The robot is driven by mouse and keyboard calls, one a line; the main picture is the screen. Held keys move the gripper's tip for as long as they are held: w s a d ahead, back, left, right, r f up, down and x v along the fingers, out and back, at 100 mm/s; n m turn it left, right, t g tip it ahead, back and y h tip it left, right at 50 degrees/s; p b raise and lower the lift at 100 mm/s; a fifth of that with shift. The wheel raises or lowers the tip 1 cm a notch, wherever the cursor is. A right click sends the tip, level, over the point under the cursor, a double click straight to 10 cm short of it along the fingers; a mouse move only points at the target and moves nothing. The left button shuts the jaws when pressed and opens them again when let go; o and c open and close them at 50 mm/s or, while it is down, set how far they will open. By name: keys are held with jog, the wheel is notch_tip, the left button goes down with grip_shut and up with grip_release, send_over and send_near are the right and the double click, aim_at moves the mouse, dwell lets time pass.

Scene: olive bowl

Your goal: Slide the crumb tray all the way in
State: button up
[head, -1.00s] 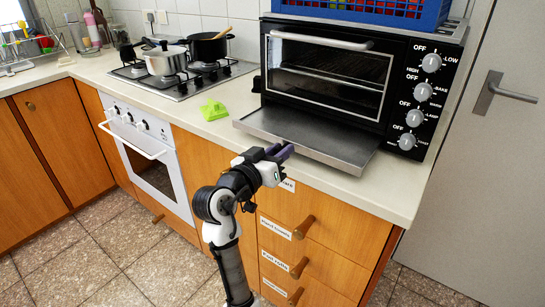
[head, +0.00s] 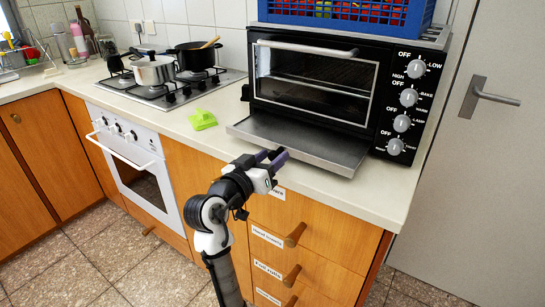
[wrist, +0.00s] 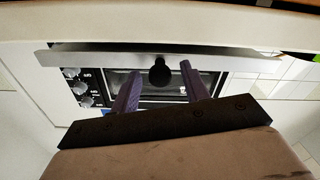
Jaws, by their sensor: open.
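The crumb tray (head: 295,141) is a flat grey metal plate sticking well out from under the front of the black toaster oven (head: 315,85), over the worktop. My gripper (head: 272,156) is open and empty at the tray's front edge, low and near its middle. In the wrist view the two purple fingers of my gripper (wrist: 158,76) point toward the tray's edge, a long grey strip (wrist: 110,57). A dark round knob shows between the fingers. I cannot tell whether the fingers touch the tray.
A green object (head: 202,120) lies on the worktop left of the tray. A hob (head: 172,84) with two pots stands farther left. A blue crate (head: 350,14) sits on the oven. Drawers with wooden knobs (head: 295,235) are below the worktop edge.

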jog(key=b+v, duration=0.1)
jog(key=v, duration=1.1)
jog(key=shift+s+a, duration=0.15)
jog(key=shift+s, duration=0.05)
